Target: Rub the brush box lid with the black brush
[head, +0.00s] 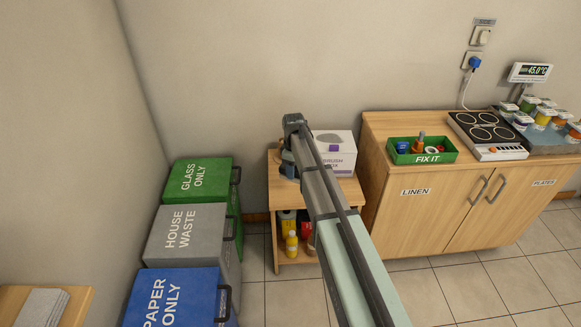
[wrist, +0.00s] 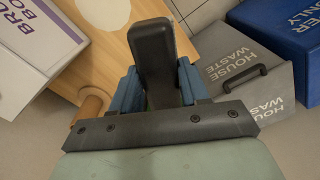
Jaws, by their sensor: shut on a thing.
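The white brush box (head: 338,160) stands on the small wooden stand, with its lid on top. It also shows at the upper left of the wrist view (wrist: 30,45), with purple lettering. My gripper (head: 289,165) is over the left part of the stand, left of the box and apart from it. In the wrist view, its blue fingers (wrist: 155,88) are shut on the black brush (wrist: 154,45), whose dark rounded end points away from the camera. My arm hides part of the box in the head view. The brush's bristles cannot be made out.
The wooden stand (head: 350,191) holds bottles (head: 292,244) on its lower shelf. Green, grey (head: 185,235) and blue bins stand to the left. A cabinet (head: 430,215) with a green tray (head: 452,151) and a hotplate stands right. The wall is close behind the stand.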

